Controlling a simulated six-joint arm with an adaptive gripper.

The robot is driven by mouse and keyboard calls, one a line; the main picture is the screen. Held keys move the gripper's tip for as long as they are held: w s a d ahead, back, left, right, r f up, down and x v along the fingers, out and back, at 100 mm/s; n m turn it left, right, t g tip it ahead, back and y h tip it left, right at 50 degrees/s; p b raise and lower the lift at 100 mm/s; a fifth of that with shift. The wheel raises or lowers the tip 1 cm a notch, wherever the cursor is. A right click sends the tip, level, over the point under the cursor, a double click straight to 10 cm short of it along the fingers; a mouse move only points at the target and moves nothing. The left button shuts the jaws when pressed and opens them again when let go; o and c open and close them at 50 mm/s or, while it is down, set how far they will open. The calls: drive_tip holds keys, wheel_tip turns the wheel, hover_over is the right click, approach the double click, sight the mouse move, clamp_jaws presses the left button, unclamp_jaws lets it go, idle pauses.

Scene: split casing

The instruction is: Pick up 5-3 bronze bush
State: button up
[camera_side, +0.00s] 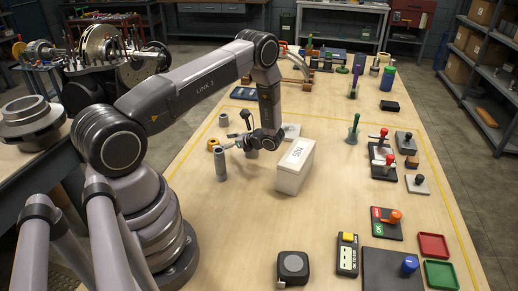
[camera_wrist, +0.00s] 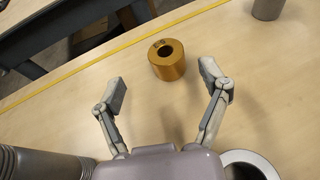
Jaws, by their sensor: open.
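The bronze bush (camera_wrist: 167,64) is a short gold-coloured ring with a dark bore and a marking on its top face. It stands on the wooden table in the wrist view, beyond and between my fingertips, apart from both. In the side view the bronze bush (camera_side: 212,144) shows as a small yellowish ring left of my gripper. My gripper (camera_wrist: 168,88) is open and empty, its two fingers spread wide. In the side view my gripper (camera_side: 230,145) hangs low over the table, and its fingers are too small to read clearly.
A grey cylinder (camera_side: 220,165) stands close to my gripper. A white box (camera_side: 296,167) stands to its right. A grey cylinder (camera_wrist: 267,8) is at the wrist view's top right, and a grey ring (camera_wrist: 250,165) at its bottom right. The table around the bush is clear.

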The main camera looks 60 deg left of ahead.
sight(211, 141)
drive_tip(key=x, duration=0.5)
drive_tip(key=shift+a+f, duration=0.1)
drive_tip(key=shift+a, duration=0.35)
drive_tip(key=shift+w, duration=0.1)
drive_tip(key=shift+c, duration=0.3)
drive_tip(key=c, duration=1.2)
drive_tip(key=shift+c, duration=0.4)
